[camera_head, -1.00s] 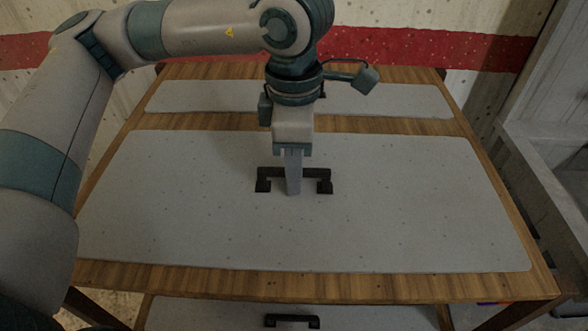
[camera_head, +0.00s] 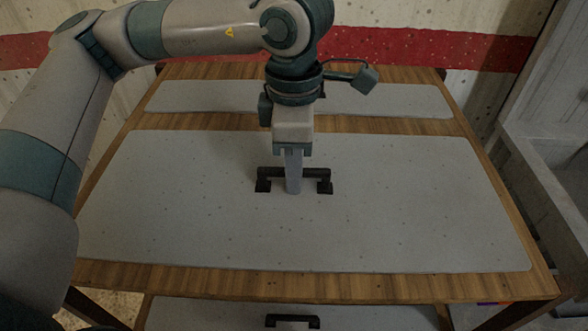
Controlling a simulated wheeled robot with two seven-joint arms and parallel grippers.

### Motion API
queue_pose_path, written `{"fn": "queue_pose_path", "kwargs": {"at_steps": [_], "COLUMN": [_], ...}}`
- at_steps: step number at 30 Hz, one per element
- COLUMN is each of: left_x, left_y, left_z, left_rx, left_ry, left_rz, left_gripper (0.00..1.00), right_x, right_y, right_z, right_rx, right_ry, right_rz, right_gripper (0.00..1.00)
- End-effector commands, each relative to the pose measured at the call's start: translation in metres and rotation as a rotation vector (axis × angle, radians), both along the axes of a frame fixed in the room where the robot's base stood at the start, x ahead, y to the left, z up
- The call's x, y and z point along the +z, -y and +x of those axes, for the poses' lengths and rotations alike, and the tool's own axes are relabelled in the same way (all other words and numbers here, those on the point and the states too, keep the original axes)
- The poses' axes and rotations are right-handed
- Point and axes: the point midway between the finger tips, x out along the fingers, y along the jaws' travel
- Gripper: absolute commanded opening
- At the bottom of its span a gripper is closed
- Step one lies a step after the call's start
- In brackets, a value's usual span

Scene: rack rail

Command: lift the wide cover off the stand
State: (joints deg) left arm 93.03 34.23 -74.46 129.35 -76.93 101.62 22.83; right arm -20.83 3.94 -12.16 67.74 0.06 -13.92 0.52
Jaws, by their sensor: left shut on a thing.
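The wide cover (camera_head: 400,215) is a large speckled pale grey panel lying flat on the wooden stand (camera_head: 300,285). A black bar handle (camera_head: 316,174) stands at the middle of the cover. My left gripper (camera_head: 293,188) points down and is shut on the middle of this handle. One finger shows in front of the bar; the other is hidden behind it. The cover rests in the stand's wooden frame, with no gap visible around its edges. My right gripper is not in view.
A narrower grey panel (camera_head: 400,101) lies behind a wooden strip at the back. Another panel (camera_head: 200,315) with its own black handle (camera_head: 292,321) lies lower at the front. A wall with a red stripe is behind; a grey structure (camera_head: 550,170) stands at the right.

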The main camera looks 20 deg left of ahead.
Motion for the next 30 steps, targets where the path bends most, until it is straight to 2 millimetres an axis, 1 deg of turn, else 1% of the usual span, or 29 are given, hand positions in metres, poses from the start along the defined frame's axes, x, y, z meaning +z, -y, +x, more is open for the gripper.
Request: {"fn": "queue_pose_path", "kwargs": {"at_steps": [8,30], "left_x": [0.007,0.052], "left_y": [0.000,0.000], "left_z": [0.000,0.000], "left_rx": [0.000,0.000], "left_ry": [0.002,0.002], "left_rz": [-0.002,-0.002], "left_gripper": [0.00,0.00], "right_x": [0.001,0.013], "right_y": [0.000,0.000], "right_z": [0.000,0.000], "right_rx": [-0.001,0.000], "right_ry": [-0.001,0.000], "right_rz": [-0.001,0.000], "right_gripper": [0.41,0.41]}}
